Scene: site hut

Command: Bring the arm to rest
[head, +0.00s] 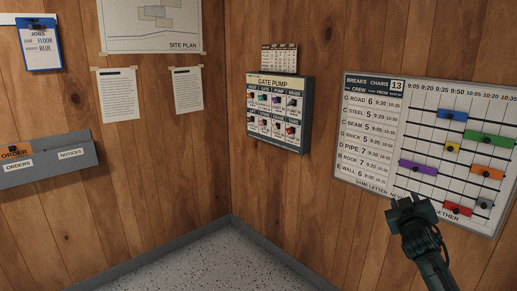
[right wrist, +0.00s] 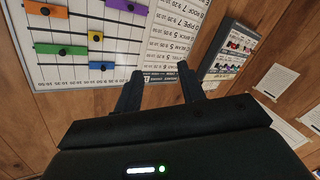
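My right gripper (head: 405,199) is raised in front of the lower part of the breaks board in the head view, its arm coming in from the bottom right. In the right wrist view its two dark fingers (right wrist: 160,80) stand apart with nothing between them. The white breaks board (head: 365,136) hangs on the right wall, with coloured sliders on its lines. The gripper covers part of its bottom edge; whether it touches the board I cannot tell. My left gripper is in neither view.
The gate pump panel (head: 279,84) is on the same wall, left of the board. Papers, a blue clipboard (head: 40,46) and a grey holder (head: 47,170) for orders and notices are on the left wall. The speckled floor (head: 215,265) in the corner is clear.

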